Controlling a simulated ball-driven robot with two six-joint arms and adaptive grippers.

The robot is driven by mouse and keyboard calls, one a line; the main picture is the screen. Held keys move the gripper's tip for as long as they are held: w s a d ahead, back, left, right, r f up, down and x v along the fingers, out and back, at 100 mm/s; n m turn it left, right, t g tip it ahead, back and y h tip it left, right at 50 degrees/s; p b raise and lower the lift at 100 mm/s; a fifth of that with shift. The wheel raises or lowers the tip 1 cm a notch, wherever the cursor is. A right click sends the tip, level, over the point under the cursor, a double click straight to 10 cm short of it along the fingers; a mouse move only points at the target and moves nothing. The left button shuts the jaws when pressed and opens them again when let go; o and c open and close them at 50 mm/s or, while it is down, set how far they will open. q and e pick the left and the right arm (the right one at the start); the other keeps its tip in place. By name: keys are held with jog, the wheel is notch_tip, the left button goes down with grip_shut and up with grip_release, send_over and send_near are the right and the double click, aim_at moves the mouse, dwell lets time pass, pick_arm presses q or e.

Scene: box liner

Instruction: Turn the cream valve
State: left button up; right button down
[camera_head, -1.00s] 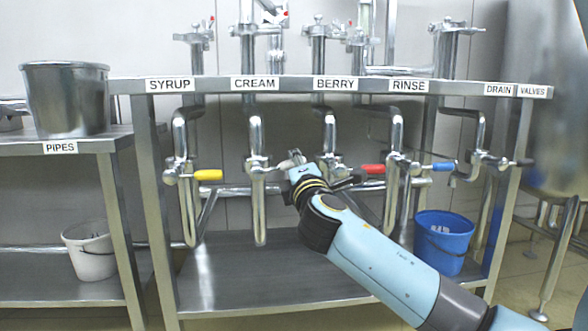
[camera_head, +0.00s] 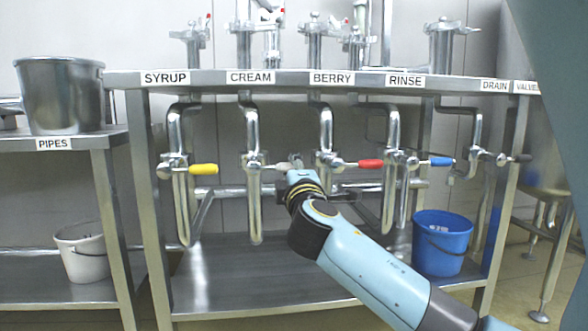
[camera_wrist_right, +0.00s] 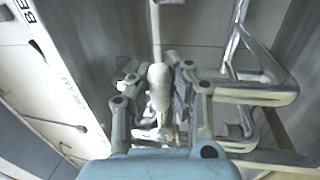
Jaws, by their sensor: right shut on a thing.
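The cream valve (camera_head: 254,164) is a steel body on the pipe below the CREAM label (camera_head: 250,77). Its handle reaches right toward my right gripper (camera_head: 292,164). In the right wrist view the pale, whitish handle (camera_wrist_right: 158,88) lies between the fingers of my right gripper (camera_wrist_right: 160,92), which is shut on it. In the head view, my own wrist and fingers mostly hide the handle, so its exact angle is hard to tell. My left gripper is in neither view.
The yellow syrup handle (camera_head: 203,169) is to the left. The red berry handle (camera_head: 371,163) and blue rinse handle (camera_head: 441,161) are to the right, the red one close to my wrist. A blue bucket (camera_head: 440,243) stands on the lower shelf.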

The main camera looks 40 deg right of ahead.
jog(key=shift+f, duration=0.2)
jog(key=c, duration=1.2)
grip_release()
jog(key=shift+r, duration=0.15)
jog(key=shift+o, duration=0.2)
jog(key=shift+s, duration=0.15)
jog(key=v, duration=1.2)
jog(key=shift+r, duration=0.1)
